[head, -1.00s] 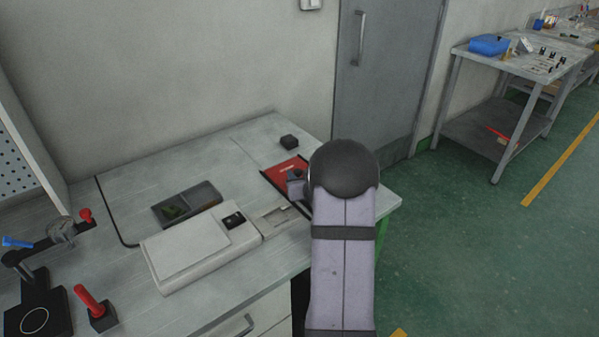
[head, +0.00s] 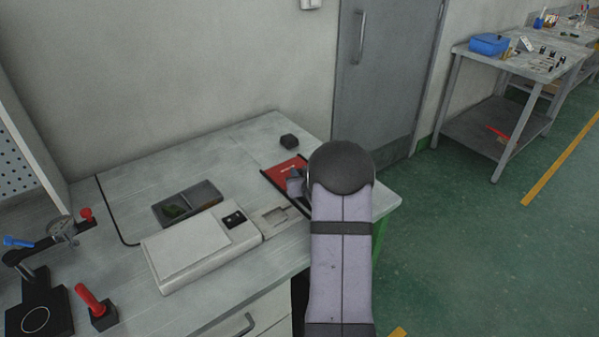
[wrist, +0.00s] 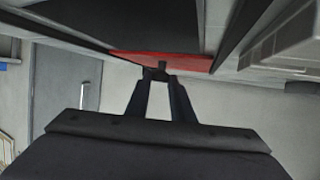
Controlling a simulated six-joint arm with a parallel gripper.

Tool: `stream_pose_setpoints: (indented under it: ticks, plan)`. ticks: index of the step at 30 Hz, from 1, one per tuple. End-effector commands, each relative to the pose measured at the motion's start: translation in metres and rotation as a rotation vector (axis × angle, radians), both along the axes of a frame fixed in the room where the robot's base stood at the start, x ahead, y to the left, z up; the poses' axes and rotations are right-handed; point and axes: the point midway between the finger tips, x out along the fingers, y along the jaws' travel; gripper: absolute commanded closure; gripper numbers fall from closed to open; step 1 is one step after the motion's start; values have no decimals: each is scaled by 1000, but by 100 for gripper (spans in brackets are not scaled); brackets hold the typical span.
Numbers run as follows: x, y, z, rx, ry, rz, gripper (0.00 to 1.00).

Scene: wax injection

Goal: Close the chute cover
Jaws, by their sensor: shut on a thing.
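The red chute cover (head: 284,171) lies in a dark frame at the right part of the bench in the head view, with a small pale marking on it. My arm hides its near right part. In the wrist view the red cover (wrist: 200,63) shows as a strip across the top, seen very obliquely. My gripper (wrist: 158,76) is shut on a small dark knob at the edge of the red cover. In the head view only a grey part of the gripper shows beside the cover; its fingertips are hidden.
A pale machine (head: 195,247) and a dark tray (head: 187,204) sit to the left of the cover. A small black block (head: 289,141) stands behind it. Red-handled tools stand at the far left.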

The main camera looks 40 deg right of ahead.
Motion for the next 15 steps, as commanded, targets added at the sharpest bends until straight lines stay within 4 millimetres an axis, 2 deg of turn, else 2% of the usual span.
stream_pose_setpoints:
  ticks: [5,12,15]
  plan:
    - [-34,-3,1,0,3,-6,100]
    - [-97,-3,1,0,3,-8,100]
    - [-114,-2,0,0,2,-7,100]
